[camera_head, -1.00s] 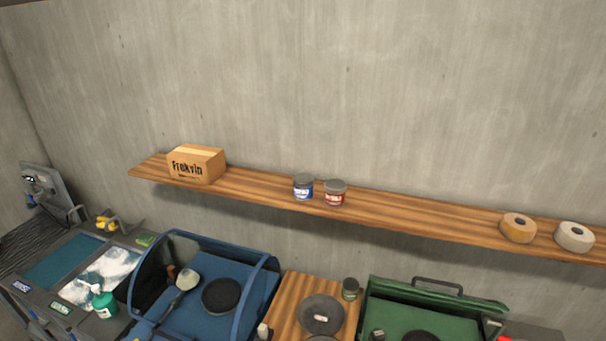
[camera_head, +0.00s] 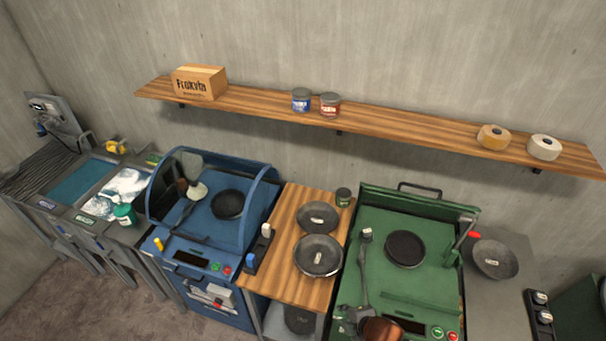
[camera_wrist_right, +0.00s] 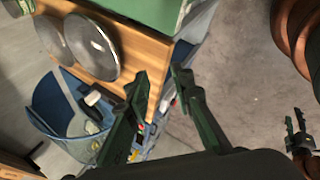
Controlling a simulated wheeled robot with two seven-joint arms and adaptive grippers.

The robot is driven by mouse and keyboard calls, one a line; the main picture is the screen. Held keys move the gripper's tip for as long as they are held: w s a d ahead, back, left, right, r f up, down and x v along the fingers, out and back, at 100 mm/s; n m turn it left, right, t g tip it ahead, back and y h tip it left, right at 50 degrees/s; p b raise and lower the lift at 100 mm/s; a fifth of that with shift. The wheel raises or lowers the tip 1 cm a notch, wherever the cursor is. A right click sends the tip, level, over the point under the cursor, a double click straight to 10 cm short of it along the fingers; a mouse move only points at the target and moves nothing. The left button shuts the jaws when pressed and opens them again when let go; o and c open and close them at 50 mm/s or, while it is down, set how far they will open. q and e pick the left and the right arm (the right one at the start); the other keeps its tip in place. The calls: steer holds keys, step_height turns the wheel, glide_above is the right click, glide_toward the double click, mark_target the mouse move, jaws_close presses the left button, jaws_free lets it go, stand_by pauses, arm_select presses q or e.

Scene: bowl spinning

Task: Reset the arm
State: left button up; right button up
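My right gripper (camera_head: 347,322) shows small and partly hidden at the bottom of the head view, beside my copper-coloured arm joint, in front of the green machine (camera_head: 385,215). In the right wrist view its two dark green fingers (camera_wrist_right: 162,88) stand apart with nothing between them. Another gripper, which I take for my left one (camera_wrist_right: 297,128), shows at the right edge of the wrist view, small, its prongs apart and empty. It does not show clearly in the head view.
Two dark bowls (camera_head: 318,255) (camera_head: 317,217) lie on the wooden counter (camera_head: 285,285) between the blue machine (camera_head: 225,255) and the green one. Another bowl (camera_head: 495,259) lies on the grey top at right. A wall shelf (camera_head: 400,125) holds a box, cans and tape rolls.

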steer(key=s+d+f+m+g+h, duration=0.1)
steer(key=s+d+m+h, duration=0.1)
steer(key=s+d+m, duration=0.8)
steer(key=s+d+f+m+g+h, duration=0.1)
steer(key=s+d+m+g+h, duration=0.1)
steer(key=s+d+m, duration=0.75)
step_height(320, 180, down, 38)
steer(key=w+d+b, duration=0.1)
steer(key=b, duration=0.7)
arm_select(q)
step_height(320, 180, down, 16)
steer(key=s+b, duration=0.2)
steer(key=b, duration=0.5)
steer(key=shift+r, duration=0.2)
arm_select(e)
steer(key=s+f+g, duration=0.1)
steer(key=s+f, duration=0.8)
steer(key=f, duration=0.3)
steer(key=s+f+g, duration=0.1)
steer(key=s+f, duration=0.9)
steer(key=f, duration=0.3)
steer(key=shift+y, duration=0.4)
steer(key=shift+d+n, duration=0.1)
steer(key=shift+n, duration=0.15)
